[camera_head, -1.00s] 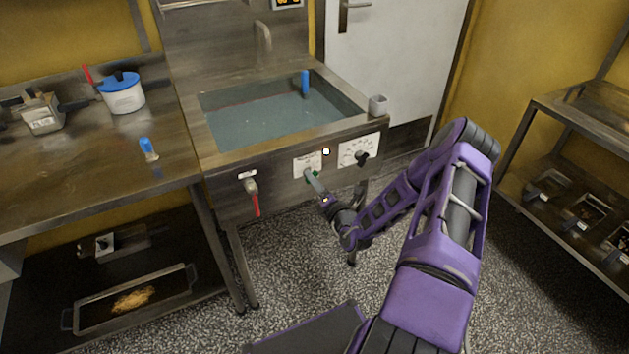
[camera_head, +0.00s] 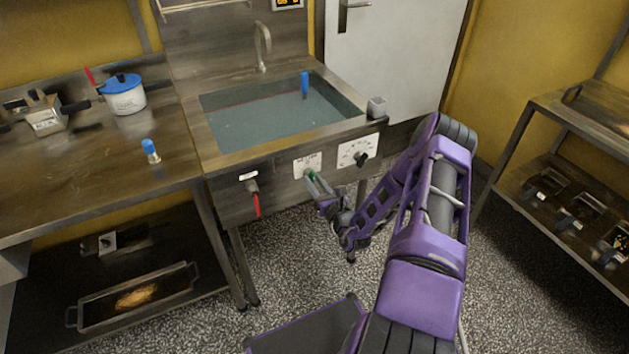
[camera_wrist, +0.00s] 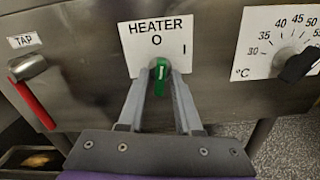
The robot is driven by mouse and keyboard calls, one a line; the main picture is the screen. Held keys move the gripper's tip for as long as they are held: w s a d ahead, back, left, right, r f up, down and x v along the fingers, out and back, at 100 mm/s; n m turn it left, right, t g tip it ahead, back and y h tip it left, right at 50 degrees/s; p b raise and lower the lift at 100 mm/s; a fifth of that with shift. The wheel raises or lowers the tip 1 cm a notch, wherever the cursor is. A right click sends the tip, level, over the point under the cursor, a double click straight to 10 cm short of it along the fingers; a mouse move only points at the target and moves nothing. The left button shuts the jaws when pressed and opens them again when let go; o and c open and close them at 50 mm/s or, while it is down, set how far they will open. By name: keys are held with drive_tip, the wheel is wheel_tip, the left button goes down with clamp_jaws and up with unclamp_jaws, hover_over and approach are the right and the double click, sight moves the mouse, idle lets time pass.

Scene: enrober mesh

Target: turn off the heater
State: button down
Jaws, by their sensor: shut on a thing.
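The heater knob (camera_wrist: 159,72) is green and sits on a white plate (camera_wrist: 158,30) marked HEATER, with O above and I at the right. In the wrist view the knob stands about upright, in line with the O. My gripper (camera_wrist: 160,84) is shut on it, one finger on each side. In the head view the green knob (camera_head: 310,172) shows small at my fingertips on the front panel of the water-filled sink (camera_head: 225,177). The fingers hide part of the knob's lower end.
Right of the heater plate is a black temperature knob (camera_head: 361,158) on a °C dial. To the left is the red-handled tap (camera_head: 256,204). A grey cup (camera_head: 377,107) stands on the sink's right corner. The left counter (camera_head: 90,185) holds a blue-lidded pot (camera_head: 124,95).

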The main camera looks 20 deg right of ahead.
drive_tip(key=shift+w+r+n, duration=0.15)
drive_tip(key=shift+r+n, duration=0.05)
drive_tip(key=shift+n, duration=0.9)
drive_tip(key=c, duration=0.9)
unclamp_jaws()
drive_tip(key=shift+f, duration=0.1)
drive_tip(key=shift+s, duration=0.5)
drive_tip(key=s, duration=1.6)
drive_tip(key=shift+s+d, duration=0.2)
drive_tip(key=shift+d, duration=0.1)
